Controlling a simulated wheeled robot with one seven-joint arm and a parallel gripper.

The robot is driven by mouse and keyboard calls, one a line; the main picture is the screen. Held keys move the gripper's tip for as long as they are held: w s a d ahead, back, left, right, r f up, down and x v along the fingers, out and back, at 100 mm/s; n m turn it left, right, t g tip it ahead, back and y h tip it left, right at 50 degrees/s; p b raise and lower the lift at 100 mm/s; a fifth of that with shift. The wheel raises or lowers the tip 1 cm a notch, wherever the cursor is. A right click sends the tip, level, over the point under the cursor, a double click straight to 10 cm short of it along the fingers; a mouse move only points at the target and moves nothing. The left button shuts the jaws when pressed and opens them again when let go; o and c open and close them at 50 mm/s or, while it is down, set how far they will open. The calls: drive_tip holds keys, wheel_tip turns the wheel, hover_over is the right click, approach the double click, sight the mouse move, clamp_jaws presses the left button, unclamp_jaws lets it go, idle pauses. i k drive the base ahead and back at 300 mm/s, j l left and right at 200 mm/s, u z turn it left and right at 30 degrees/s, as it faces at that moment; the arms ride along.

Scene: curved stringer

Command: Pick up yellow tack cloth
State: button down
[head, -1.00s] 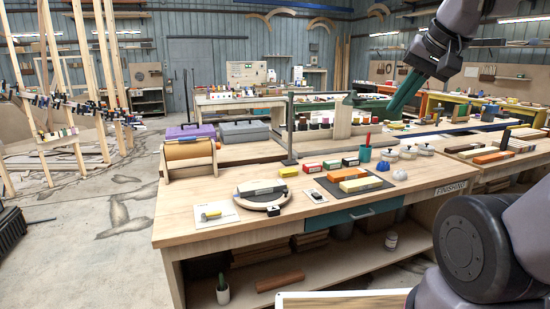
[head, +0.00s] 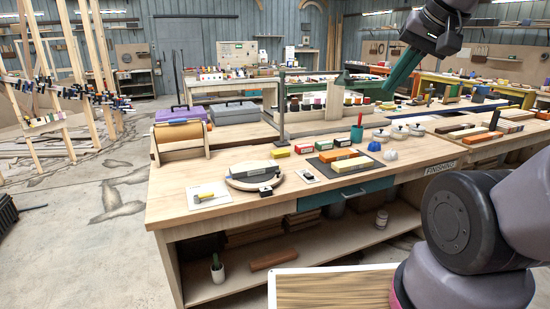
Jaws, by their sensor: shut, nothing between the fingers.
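A small yellow piece (head: 280,153) lies on the finishing bench, behind the round turntable and left of a red box. Another small yellow piece (head: 205,195) lies on a white card at the bench's left front. Both are too small for me to tell which is the tack cloth. My gripper (head: 389,93) shows at the upper right, with a dark body and teal fingers pointing down and left. It is shut and empty, held in the air above the back of the bench, apart from both yellow pieces.
The bench (head: 180,205) also holds a round turntable (head: 254,176) with a grey block, a dark mat with orange and tan blocks (head: 352,165), a green cup (head: 357,133) and several pots. A thin post (head: 282,110) stands near the roller.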

sight(283, 153)
drive_tip(key=i+l+u, duration=0.35)
drive_tip(key=i, duration=0.25)
drive_tip(key=i+l+u, duration=0.35)
drive_tip(key=i+l, duration=0.15)
drive_tip(key=i+l+u, duration=0.35)
drive_tip(key=l, duration=0.4)
drive_tip(key=i+j, duration=0.05)
drive_tip(key=i, duration=0.05)
